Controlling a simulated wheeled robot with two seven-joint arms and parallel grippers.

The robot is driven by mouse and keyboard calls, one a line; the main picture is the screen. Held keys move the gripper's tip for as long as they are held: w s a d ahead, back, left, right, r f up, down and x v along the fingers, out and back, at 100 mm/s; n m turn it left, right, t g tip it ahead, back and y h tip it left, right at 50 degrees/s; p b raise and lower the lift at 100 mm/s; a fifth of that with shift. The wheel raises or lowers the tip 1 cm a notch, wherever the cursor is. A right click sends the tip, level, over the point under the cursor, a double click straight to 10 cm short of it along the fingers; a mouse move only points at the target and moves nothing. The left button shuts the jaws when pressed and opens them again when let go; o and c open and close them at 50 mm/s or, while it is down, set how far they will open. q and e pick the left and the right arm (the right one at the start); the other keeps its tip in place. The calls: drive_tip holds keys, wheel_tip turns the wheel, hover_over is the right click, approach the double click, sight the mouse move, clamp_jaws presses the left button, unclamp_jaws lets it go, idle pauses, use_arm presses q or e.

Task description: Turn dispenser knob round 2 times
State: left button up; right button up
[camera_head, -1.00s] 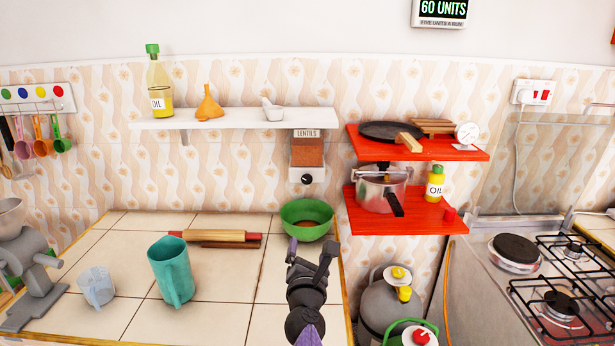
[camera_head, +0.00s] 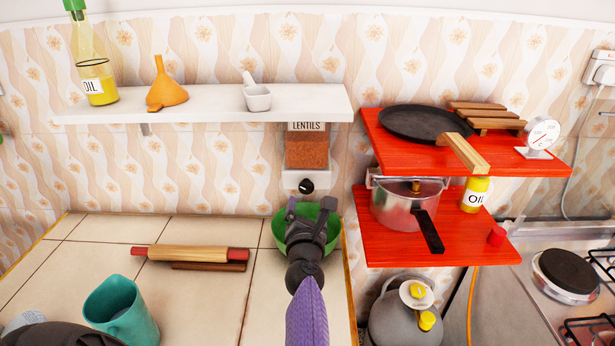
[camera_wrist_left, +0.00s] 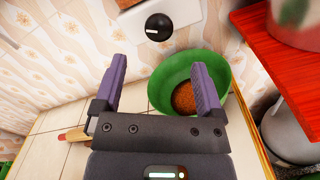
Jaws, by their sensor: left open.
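The lentils dispenser (camera_head: 306,152) hangs under the white shelf, with a clear window of orange-brown lentils. Its round black knob (camera_head: 306,186) with a white mark sits on the white base. The knob also shows in the left wrist view (camera_wrist_left: 158,27), just beyond and between the fingertips. My left gripper (camera_head: 310,210) is open and empty, below and in front of the knob, not touching it. In the left wrist view its two purple fingers (camera_wrist_left: 160,75) are spread apart. A green bowl (camera_head: 280,232) stands under the dispenser, partly hidden by my gripper; lentils lie in it (camera_wrist_left: 184,97). My right gripper is out of view.
Red shelves (camera_head: 450,240) with a pressure cooker (camera_head: 400,208) stand close on the right. The white shelf (camera_head: 205,108) overhangs above. A rolling pin (camera_head: 190,254) and teal jug (camera_head: 122,312) are on the tiled counter to the left.

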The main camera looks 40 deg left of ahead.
sight(307, 188)
use_arm(q)
drive_tip(key=b+x, duration=0.3)
drive_tip(key=x, duration=0.5)
drive_tip(key=shift+f, duration=0.15)
drive_tip(key=shift+w+a+b, duration=0.3)
drive_tip(key=shift+w+a, duration=0.05)
clamp_jaws()
